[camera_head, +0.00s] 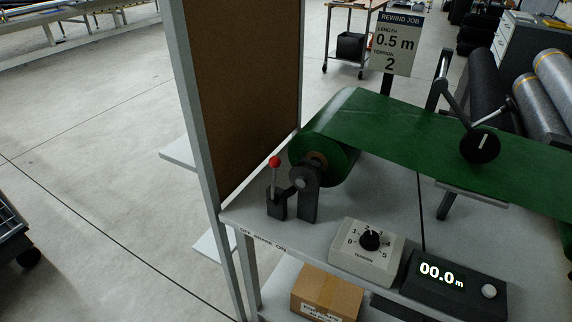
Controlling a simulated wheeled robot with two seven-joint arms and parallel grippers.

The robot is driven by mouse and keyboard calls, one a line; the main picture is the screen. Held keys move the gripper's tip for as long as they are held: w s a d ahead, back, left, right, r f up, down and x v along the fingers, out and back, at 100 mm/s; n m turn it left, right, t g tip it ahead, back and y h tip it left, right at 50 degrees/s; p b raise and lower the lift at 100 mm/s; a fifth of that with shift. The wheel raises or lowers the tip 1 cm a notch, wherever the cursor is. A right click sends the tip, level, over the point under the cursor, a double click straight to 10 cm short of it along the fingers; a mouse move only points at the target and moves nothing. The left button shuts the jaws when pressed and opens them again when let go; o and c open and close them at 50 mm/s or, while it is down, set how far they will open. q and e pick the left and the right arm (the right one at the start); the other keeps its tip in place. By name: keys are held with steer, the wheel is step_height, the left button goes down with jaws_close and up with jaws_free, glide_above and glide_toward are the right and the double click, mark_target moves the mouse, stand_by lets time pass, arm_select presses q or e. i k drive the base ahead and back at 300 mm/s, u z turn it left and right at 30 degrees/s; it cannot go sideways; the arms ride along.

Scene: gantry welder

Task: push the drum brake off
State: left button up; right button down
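The drum brake lever (273,182) has a red ball knob and a dark block base. It stands close to upright at the left end of the bench, beside the green drum roll (325,150). A dark bracket (305,192) stands between the lever and the roll. A label reading "OFF BRAKE ON" (262,240) is on the bench's front edge, with OFF at the left and ON at the right. Which label the lever matches is hard to tell. Neither of my grippers is in view.
A tension dial box (366,252) points near 2. A counter (452,285) reads 00.0 m. A cardboard box (326,293) sits below. A brown upright panel (245,90) stands behind and left of the lever. A black disc with a handle (480,145) sits over the green sheet.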

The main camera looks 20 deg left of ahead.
mark_target(274, 162)
steer(key=k, duration=1.35)
steer(key=z, duration=0.6)
steer(key=i, duration=1.3)
steer(key=u, duration=0.3)
